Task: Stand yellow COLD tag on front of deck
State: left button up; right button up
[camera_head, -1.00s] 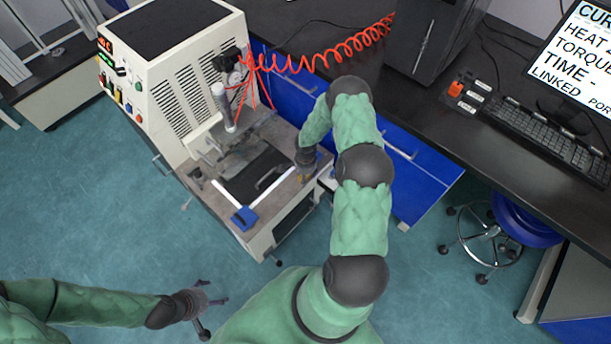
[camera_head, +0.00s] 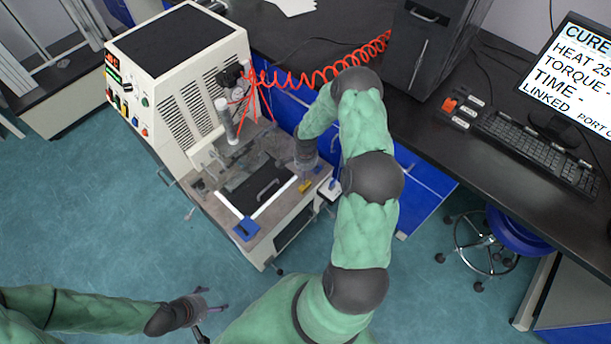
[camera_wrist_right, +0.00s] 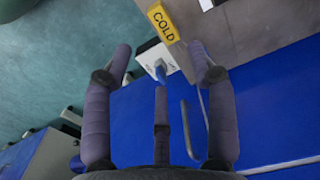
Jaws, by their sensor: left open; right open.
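The yellow COLD tag (camera_head: 305,186) is at the front right edge of the machine's deck (camera_head: 285,207). In the right wrist view the tag (camera_wrist_right: 163,24) shows its lettered face at the deck's edge, just beyond my fingertips; whether it stands fully upright is hard to tell. My right gripper (camera_wrist_right: 160,50) is open and empty, its fingers apart on either side below the tag. In the head view my right gripper (camera_head: 314,168) is just behind the tag, partly hidden by its own arm. My left gripper (camera_head: 208,301) is open and empty over the floor, away from the machine.
A blue block (camera_head: 246,229) with white bars is at the deck's front left corner. A white box (camera_wrist_right: 156,60) is beside the deck, below the tag. Blue drawers (camera_head: 425,180) stand to the right. A red coiled hose (camera_head: 330,62) runs behind my right arm.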

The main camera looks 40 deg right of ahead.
jog(key=s+a+f+n+y, duration=0.1)
jog(key=s+a+n+y, duration=0.15)
jog(key=a, duration=0.85)
jog(key=s+a+n+y, duration=0.1)
jog(key=a+n, duration=0.3)
jog(key=a, duration=0.6)
jog(key=s+a+r+n, duration=0.2)
jog(key=s+a+n, duration=0.6)
jog(key=s+a, duration=0.3)
jog(key=shift+a, duration=0.85)
jog(key=shift+s+y, duration=0.1)
jog(key=shift+y, duration=0.15)
